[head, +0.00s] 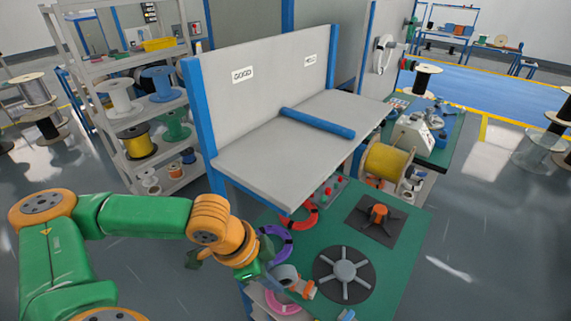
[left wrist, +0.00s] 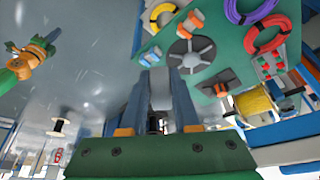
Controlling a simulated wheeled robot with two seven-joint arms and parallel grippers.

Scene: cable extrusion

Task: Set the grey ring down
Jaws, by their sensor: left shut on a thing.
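My left gripper (head: 268,275) is over the near left part of the green table (head: 405,275). It is shut on the grey ring (head: 286,272), part of which shows as a pale curved piece at the fingers. In the left wrist view, a light grey piece of the ring (left wrist: 160,92) shows between the two fingers; most of it is hidden there. I cannot tell whether the ring touches the table. An orange and green arm end shows at the left of the left wrist view (left wrist: 32,58), likely my right one; its fingers are too small to judge.
A spoked disc (head: 345,270) and a dark plate with an orange hub (head: 378,214) occupy the table's middle. A grey shelf (head: 265,180) with a back panel stands behind.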

